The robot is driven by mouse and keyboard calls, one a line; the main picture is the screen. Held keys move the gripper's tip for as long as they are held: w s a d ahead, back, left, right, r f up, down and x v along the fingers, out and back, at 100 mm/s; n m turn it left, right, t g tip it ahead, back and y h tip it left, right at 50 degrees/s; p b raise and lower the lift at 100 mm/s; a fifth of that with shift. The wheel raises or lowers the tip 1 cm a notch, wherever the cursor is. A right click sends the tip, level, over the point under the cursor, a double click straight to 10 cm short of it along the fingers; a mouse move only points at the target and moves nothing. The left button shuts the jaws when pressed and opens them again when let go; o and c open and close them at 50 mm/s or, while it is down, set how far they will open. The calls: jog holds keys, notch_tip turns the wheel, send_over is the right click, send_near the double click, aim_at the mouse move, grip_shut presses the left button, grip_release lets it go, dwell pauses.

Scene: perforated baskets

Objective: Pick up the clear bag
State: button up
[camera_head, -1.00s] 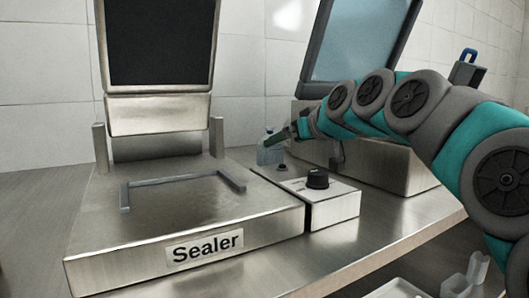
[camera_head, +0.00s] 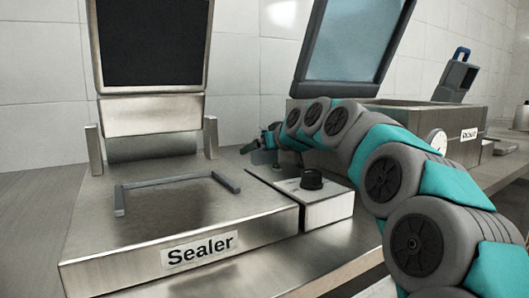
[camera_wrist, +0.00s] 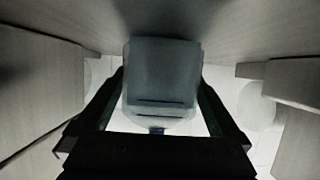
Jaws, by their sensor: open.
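The clear bag (camera_wrist: 162,75) shows in the wrist view as a pale, see-through, bluish shape with darker lines across its lower part. It lies between the two dark fingers of my gripper (camera_wrist: 162,92), which stand apart on its left and right. I cannot tell whether either finger touches it. In the head view my gripper (camera_head: 260,145) is small and partly hidden, behind the sealer's knob box. The bag there is mostly hidden by the gripper and arm.
The steel sealer (camera_head: 175,215) with its raised dark lid (camera_head: 150,45) stands at left. Its knob box (camera_head: 320,200) is in front of my gripper. A second machine (camera_head: 400,105) with a raised bluish lid (camera_head: 350,50) stands close behind my arm. A tiled wall is behind.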

jog(key=shift+w+a+f, duration=0.25)
jog(key=shift+w+a, duration=0.1)
jog(key=shift+w, duration=0.15)
jog(key=c, duration=1.3)
jog(key=shift+r, duration=0.1)
jog(key=shift+r, duration=0.1)
